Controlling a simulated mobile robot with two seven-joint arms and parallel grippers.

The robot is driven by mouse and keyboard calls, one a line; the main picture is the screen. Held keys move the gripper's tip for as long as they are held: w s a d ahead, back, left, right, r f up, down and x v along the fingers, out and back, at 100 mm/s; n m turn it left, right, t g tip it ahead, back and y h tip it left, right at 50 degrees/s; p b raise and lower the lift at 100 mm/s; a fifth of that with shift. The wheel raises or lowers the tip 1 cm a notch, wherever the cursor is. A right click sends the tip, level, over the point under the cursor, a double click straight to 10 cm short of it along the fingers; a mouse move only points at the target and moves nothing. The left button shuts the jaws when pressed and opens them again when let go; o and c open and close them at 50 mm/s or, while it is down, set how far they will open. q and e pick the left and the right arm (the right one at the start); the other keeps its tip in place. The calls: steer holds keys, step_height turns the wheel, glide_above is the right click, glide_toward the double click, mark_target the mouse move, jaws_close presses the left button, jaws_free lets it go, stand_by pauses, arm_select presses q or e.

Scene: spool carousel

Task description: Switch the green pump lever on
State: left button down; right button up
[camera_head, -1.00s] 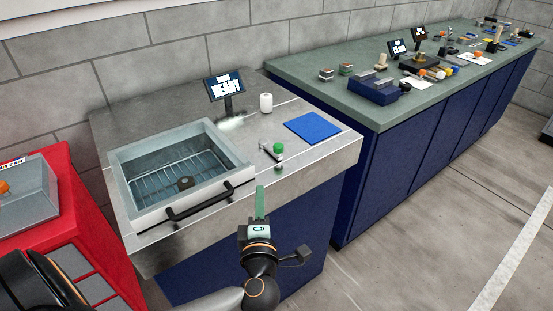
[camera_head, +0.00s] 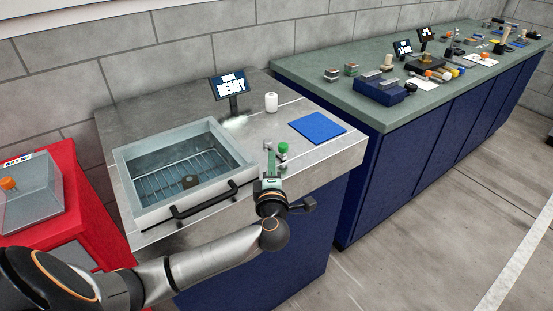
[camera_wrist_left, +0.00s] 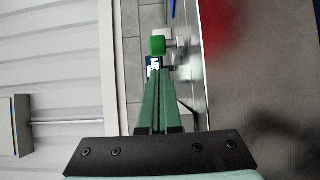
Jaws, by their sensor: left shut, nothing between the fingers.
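The pump lever's green knob (camera_head: 283,147) stands near the front edge of the steel counter, right of the basin. In the left wrist view the green knob (camera_wrist_left: 157,45) appears just beyond my fingertips, with a grey metal part beside it. My left gripper (camera_head: 268,148) is shut and empty, with its green fingers just left of the knob in the head view. In the left wrist view the closed fingers (camera_wrist_left: 158,75) point towards the knob; I cannot tell whether they touch it. The gripper partly hides the lever's metal parts. My right gripper is not in view.
The open basin (camera_head: 130,188) with a wire rack and black handle (camera_head: 205,203) lies left. A display (camera_head: 229,86), white bottle (camera_head: 271,103) and blue mat (camera_head: 317,126) are on the counter behind. A green-topped bench (camera_head: 330,97) with several objects stands right; a red cabinet (camera_head: 85,215) stands left.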

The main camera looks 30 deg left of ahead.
arm_select(q)
steer(key=shift+w+d, duration=0.2)
steer(key=shift+w, duration=0.55)
